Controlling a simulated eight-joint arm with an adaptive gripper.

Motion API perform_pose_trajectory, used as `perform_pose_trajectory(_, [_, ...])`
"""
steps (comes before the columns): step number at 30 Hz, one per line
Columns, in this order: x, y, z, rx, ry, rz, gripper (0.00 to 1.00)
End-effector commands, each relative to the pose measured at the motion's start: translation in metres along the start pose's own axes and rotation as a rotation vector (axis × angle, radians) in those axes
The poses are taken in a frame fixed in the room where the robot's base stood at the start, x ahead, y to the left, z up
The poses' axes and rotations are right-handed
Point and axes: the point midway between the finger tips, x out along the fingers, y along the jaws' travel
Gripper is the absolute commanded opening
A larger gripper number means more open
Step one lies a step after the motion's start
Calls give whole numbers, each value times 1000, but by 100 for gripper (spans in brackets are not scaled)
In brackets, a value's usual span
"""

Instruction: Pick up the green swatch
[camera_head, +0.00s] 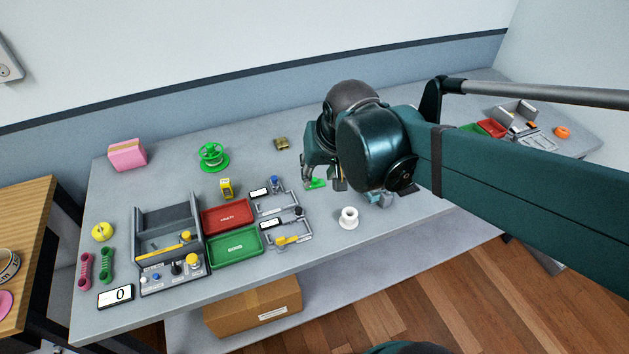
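A small flat green piece, which looks like the green swatch (317,184), lies at the middle of the grey table in the head view. My gripper (323,182) points down right over it. Its two fingers look spread, one at the left end of the green piece and one to its right. The gripper looks open. Whether a finger touches the green piece cannot be told, and part of it may be hidden by the gripper.
A white spool (348,218) and blue-grey parts (380,199) are close to the right. A red tray (229,216), a green tray (235,248) and a grey rack (166,225) stand left. A green spool (212,157) and a brass block (281,144) are behind. My arm hides the table's right middle.

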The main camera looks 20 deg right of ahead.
Motion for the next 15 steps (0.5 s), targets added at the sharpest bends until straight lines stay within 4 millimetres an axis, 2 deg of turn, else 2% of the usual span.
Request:
perform_pose_trajectory(3, [4,0,-13,38,-26,8,29])
perform_pose_trajectory(15, [29,0,-45,164,-112,41,29])
